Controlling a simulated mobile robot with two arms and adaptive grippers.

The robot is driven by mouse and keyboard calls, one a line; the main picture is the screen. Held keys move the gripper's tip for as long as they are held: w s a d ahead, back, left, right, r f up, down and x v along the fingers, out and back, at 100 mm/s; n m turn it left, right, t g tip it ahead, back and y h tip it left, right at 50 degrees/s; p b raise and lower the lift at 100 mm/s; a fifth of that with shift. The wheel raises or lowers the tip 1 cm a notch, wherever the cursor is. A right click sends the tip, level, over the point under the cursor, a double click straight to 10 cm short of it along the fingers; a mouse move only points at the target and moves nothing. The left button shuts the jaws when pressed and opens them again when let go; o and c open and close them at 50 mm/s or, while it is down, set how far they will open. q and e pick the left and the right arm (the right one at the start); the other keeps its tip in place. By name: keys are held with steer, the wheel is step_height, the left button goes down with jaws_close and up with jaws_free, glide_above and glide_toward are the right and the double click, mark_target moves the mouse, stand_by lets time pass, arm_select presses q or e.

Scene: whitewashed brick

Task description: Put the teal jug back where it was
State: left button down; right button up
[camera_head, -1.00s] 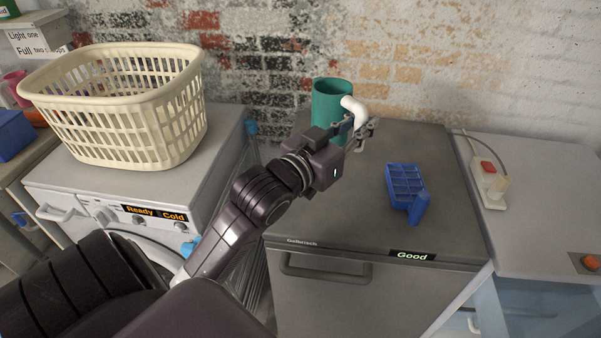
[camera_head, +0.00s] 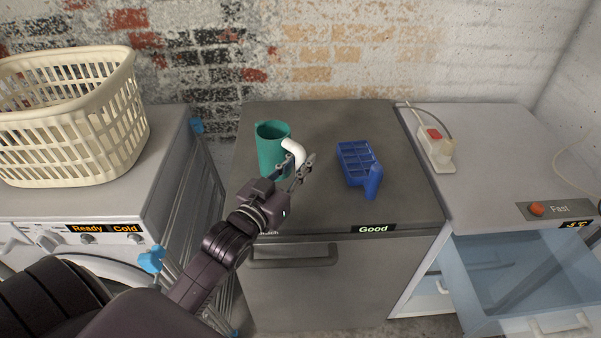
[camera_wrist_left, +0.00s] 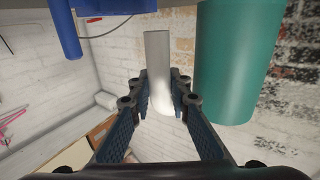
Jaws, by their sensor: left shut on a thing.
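The teal jug (camera_head: 270,150) is at the left part of the dark grey cabinet top (camera_head: 320,125), roughly upright, with its white handle (camera_head: 293,151) facing right. I cannot tell whether its base touches the top. My left gripper (camera_head: 298,170) is shut on the handle. In the left wrist view, the white handle (camera_wrist_left: 160,75) is between the two fingers (camera_wrist_left: 160,105), and the teal body (camera_wrist_left: 238,60) is beside them at the right. My right gripper is not in view.
A blue compartment tray (camera_head: 357,165) lies right of the jug. A cream laundry basket (camera_head: 70,125) stands on the washing machine at left. A power strip (camera_head: 436,150) lies on the right-hand counter, above an open translucent blue drawer (camera_head: 520,270). The cabinet top's front is clear.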

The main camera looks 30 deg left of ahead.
arm_select(q)
steer(key=shift+f, duration=1.7)
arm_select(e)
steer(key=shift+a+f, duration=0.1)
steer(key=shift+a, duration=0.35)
arm_select(q)
steer(key=shift+f, duration=0.1)
steer(key=c, duration=1.8)
jaws_free()
steer(key=shift+f, duration=0.1)
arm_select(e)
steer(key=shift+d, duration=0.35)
arm_select(q)
steer(key=s+b, duration=0.1)
steer(key=s, duration=0.9)
steer(key=shift+s+a+b, duration=0.15)
steer(key=shift+b, duration=0.15)
steer(key=shift+s, duration=0.85)
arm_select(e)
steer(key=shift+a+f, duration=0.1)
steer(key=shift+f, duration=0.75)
